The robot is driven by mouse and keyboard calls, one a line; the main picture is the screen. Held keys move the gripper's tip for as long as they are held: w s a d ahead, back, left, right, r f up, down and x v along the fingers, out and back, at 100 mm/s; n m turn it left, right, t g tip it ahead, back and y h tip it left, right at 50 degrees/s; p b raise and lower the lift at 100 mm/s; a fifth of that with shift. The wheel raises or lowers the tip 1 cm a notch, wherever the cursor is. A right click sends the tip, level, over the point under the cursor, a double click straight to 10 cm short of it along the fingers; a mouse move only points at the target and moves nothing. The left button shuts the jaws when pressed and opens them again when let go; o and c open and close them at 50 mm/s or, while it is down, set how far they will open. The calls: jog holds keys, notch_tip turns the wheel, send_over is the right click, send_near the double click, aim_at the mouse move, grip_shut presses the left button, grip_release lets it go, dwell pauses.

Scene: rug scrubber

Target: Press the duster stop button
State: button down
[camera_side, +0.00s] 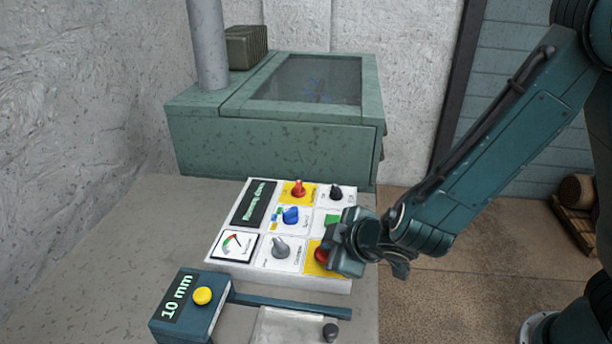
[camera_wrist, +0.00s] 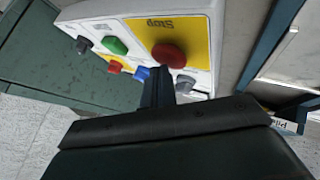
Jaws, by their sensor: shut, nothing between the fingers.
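The control panel (camera_side: 258,254) is a white sloped box with a red button on a yellow square at its lower right. In the wrist view this red button (camera_wrist: 169,55) is round, with the word "Stop" upside down on its yellow plate (camera_wrist: 190,30). The side view shows the red button (camera_side: 321,255) partly hidden by my gripper (camera_side: 342,246). My gripper is shut and empty. In the wrist view its dark fingers (camera_wrist: 158,88) reach up just below the red button. I cannot tell whether they touch it.
The panel also has a green button (camera_wrist: 115,45), a red knob (camera_side: 298,189), a blue knob (camera_side: 290,215) and a grey knob (camera_side: 280,248). A box with a yellow button (camera_side: 202,295) stands in front. A green machine (camera_side: 275,145) stands behind.

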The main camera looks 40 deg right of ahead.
jog(key=shift+r, duration=0.1)
dwell(0.4)
jog(key=shift+r, duration=0.8)
jog(key=shift+r, duration=0.1)
jog(key=shift+r, duration=2.4)
jog(key=shift+d, duration=0.1)
jog(key=s+d+r+m+g, duration=0.1)
jog(key=s+d+r+m, duration=0.25)
jog(key=d, duration=0.25)
jog(key=s+d+r+m+g, duration=0.1)
jog(key=s+d+r+m, duration=0.1)
jog(key=s+d+r, duration=0.35)
jog(key=s+d+r+m, duration=0.1)
jog(key=s+d, duration=0.1)
jog(key=s, duration=0.4)
jog(key=s+d+r+m+g, duration=0.1)
jog(key=s+d+r+m, duration=0.1)
jog(key=s, duration=0.5)
jog(key=shift+d+g, duration=0.3)
jog(key=shift+d, duration=0.3)
